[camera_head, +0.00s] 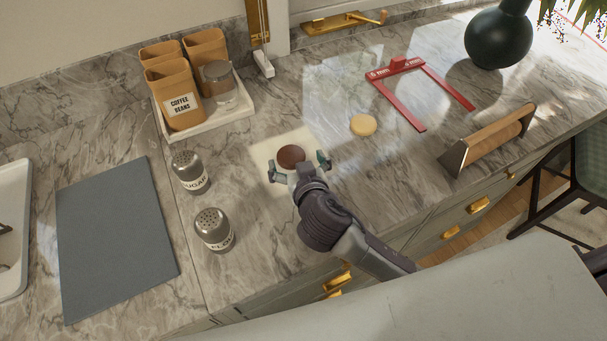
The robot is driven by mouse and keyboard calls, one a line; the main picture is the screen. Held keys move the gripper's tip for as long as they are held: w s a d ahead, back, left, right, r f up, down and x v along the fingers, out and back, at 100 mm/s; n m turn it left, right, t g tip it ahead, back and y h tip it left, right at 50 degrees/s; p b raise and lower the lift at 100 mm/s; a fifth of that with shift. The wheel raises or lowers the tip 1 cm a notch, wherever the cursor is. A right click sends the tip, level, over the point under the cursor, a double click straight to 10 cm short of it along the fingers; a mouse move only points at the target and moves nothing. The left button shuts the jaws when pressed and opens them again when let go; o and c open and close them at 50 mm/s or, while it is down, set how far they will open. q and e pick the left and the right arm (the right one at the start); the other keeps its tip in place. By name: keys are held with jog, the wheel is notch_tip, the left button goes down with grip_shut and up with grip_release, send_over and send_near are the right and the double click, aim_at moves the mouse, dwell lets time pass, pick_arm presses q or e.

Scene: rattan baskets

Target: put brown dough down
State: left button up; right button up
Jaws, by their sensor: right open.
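The brown dough (291,157) is a small dark round piece on a pale square sheet (266,152) on the marble counter. My right gripper (298,163) is open, with its two fingers on either side of the dough. Whether the fingers touch the dough cannot be told. The near edge of the dough is partly hidden by the gripper. My left gripper is not in view.
A pale dough round (363,125), a red frame (409,82) and a wooden roller (488,139) lie to the right. Sugar (190,172) and flour (214,229) shakers stand to the left, beside a grey mat (115,240).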

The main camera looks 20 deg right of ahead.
jog(key=b+v, duration=0.1)
jog(key=v, duration=0.7)
dwell(0.4)
